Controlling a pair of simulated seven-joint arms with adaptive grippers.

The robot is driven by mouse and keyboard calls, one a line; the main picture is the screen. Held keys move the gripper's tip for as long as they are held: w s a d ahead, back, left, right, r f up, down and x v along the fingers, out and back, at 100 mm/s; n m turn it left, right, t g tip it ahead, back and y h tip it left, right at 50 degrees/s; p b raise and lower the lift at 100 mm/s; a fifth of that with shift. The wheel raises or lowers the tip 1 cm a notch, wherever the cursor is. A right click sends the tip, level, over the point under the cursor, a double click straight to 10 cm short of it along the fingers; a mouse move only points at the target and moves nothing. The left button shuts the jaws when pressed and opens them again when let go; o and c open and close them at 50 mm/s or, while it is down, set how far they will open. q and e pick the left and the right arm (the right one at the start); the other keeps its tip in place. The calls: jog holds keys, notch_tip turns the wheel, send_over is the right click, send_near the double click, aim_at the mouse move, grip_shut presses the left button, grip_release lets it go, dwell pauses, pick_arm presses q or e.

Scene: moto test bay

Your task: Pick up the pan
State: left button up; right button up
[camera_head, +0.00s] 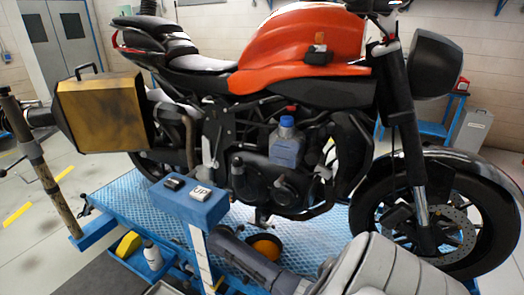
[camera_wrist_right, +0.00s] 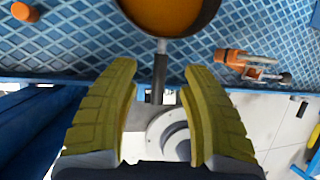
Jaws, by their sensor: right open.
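The pan is round and dark-rimmed with an orange inside, and it rests on the blue textured platform under the motorcycle in the head view (camera_head: 267,246). In the right wrist view, the pan's bowl (camera_wrist_right: 172,14) is at the top edge, partly cut off. Its dark handle (camera_wrist_right: 159,78) points down toward my right gripper (camera_wrist_right: 160,70). The yellow fingers are open, one on each side of the handle, with gaps beside it. I cannot tell their height relative to it. My grey right arm lies below the pan in the head view. My left gripper is not in view.
A red motorcycle (camera_head: 300,45) stands above the platform (camera_head: 120,203). A blue-capped bottle (camera_head: 286,143) is by its engine. A blue control box (camera_head: 187,202) stands at the platform's near edge. An orange-and-metal tool (camera_wrist_right: 250,63) lies right of the pan in the wrist view.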

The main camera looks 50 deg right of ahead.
jog(key=shift+x, duration=3.95)
jog(key=shift+s+a, duration=0.1)
jog(key=shift+s, duration=0.05)
jog(key=shift+c, duration=0.6)
grip_shut()
jog(key=shift+r, duration=0.1)
